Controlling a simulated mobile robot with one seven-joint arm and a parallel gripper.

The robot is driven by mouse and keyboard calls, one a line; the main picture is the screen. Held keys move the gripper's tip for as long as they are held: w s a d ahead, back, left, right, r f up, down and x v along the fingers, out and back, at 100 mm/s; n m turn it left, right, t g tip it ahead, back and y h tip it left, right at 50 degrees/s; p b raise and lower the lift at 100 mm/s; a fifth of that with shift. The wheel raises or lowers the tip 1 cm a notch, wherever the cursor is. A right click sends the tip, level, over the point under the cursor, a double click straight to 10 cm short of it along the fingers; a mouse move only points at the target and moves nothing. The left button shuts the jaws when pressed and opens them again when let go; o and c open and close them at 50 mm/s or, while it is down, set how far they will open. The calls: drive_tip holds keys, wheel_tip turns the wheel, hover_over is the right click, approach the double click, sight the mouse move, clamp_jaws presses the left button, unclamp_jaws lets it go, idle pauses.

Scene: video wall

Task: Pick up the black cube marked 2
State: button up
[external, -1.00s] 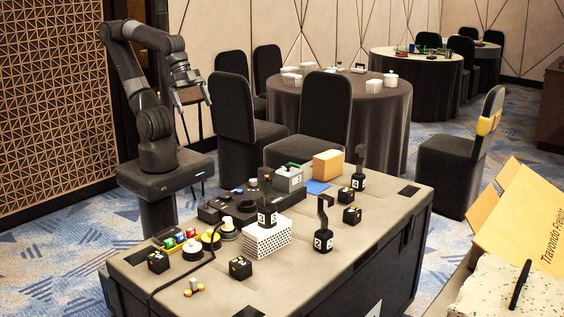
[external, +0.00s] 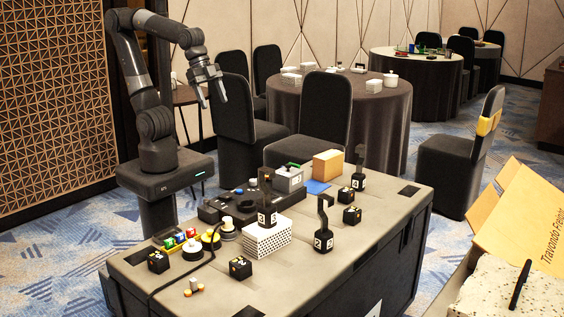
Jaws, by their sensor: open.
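Several small black cubes with pale or yellow marks sit on the grey case top: one at the front left (external: 158,262), one at the front middle (external: 240,268), one right of centre (external: 352,215) and one farther back (external: 358,182). Their marks are too small to read surely, so I cannot tell which is marked 2. My gripper (external: 213,102) is open and empty. It hangs high above and behind the case, at the upper left, well apart from all the cubes, with its fingers pointing down.
Black hooked weights stand upright right of centre (external: 323,240), at the back (external: 360,168) and on a white perforated block (external: 266,238). A cable (external: 182,276) runs by the left cubes. A tan box (external: 327,165) and grey box (external: 289,179) stand at the back. The front right top is clear.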

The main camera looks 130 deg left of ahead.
drive_tip(key=w+a+f+g, duration=0.1)
drive_tip(key=w+a, duration=0.7)
drive_tip(key=w, duration=0.4)
drive_tip(key=g, duration=0.2)
hover_over(347, 190)
drive_tip(key=s, duration=0.2)
wheel_tip(347, 190, down, 27)
drive_tip(key=shift+r, duration=0.1)
drive_tip(key=f, duration=0.3)
drive_tip(key=w+f, duration=0.1)
drive_tip(key=f, duration=0.5)
drive_tip(key=shift+w+f, duration=0.4)
drive_tip(key=shift+c, duration=0.4)
drive_tip(key=c, duration=1)
